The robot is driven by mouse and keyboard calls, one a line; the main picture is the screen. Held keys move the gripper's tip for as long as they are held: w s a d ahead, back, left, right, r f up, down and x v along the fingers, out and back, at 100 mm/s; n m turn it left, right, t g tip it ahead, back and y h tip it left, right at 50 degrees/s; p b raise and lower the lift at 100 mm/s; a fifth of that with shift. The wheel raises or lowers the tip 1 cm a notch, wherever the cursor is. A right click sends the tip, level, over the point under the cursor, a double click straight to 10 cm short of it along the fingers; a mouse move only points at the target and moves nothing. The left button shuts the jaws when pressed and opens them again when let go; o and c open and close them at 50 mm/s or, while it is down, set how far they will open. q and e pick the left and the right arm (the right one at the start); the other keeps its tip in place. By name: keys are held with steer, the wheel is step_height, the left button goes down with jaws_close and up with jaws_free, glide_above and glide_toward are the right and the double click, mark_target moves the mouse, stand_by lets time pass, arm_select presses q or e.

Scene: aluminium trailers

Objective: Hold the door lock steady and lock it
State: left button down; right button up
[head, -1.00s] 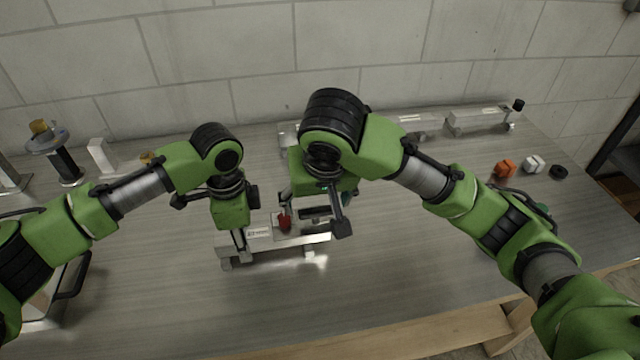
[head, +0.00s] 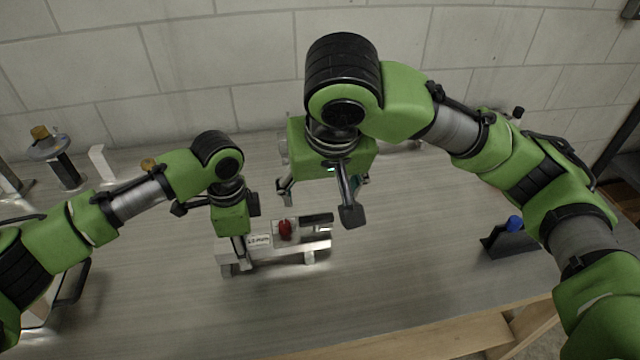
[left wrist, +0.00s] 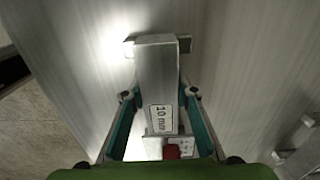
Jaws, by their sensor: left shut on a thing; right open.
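The door lock (head: 318,244) is a silver bar-shaped block on short feet, lying on the grey table with a white label, a red knob (head: 286,229) and a dark part at its right end. My left gripper (head: 238,250) is shut on the lock's left end. In the left wrist view the fingers of that gripper (left wrist: 158,98) stand on both sides of the silver body (left wrist: 156,72), and the red knob (left wrist: 171,152) shows at the lower edge. My right gripper (head: 318,203) is open and empty, above and behind the lock, apart from the knob.
A black holder with a blue knob (head: 515,223) stands at the right, near my right arm. A round-topped black stand (head: 68,168) and a white block (head: 102,160) are at the back left. The table in front of the lock is clear.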

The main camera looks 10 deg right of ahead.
arm_select(q)
steer(key=c, duration=1.6)
jaws_free()
steer(key=shift+o, duration=0.2)
steer(key=shift+r, duration=0.1)
